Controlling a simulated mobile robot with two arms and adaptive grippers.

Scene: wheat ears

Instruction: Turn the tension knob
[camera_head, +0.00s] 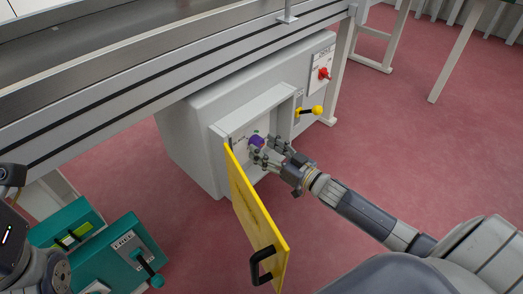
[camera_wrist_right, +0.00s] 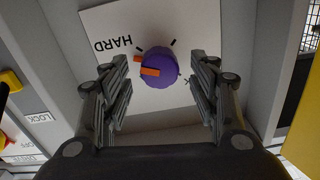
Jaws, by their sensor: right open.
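The tension knob (camera_wrist_right: 168,68) is purple with an orange pointer and sits on a white plate (camera_wrist_right: 110,28) marked "HARD" inside the cabinet's recess. Its pointer lies near an orange mark on the plate. In the head view the knob (camera_head: 257,142) shows just beyond my right gripper (camera_head: 268,150). My right gripper (camera_wrist_right: 158,95) is open, with one finger to each side of the knob in the wrist view and nothing held.
The yellow door (camera_head: 257,215) with a black handle stands open close to my right gripper. A yellow-knobbed lever (camera_head: 316,110) and a red switch (camera_head: 323,73) are on the grey cabinet (camera_head: 190,135). Teal boxes (camera_head: 110,258) stand at the lower left, under the conveyor (camera_head: 150,80).

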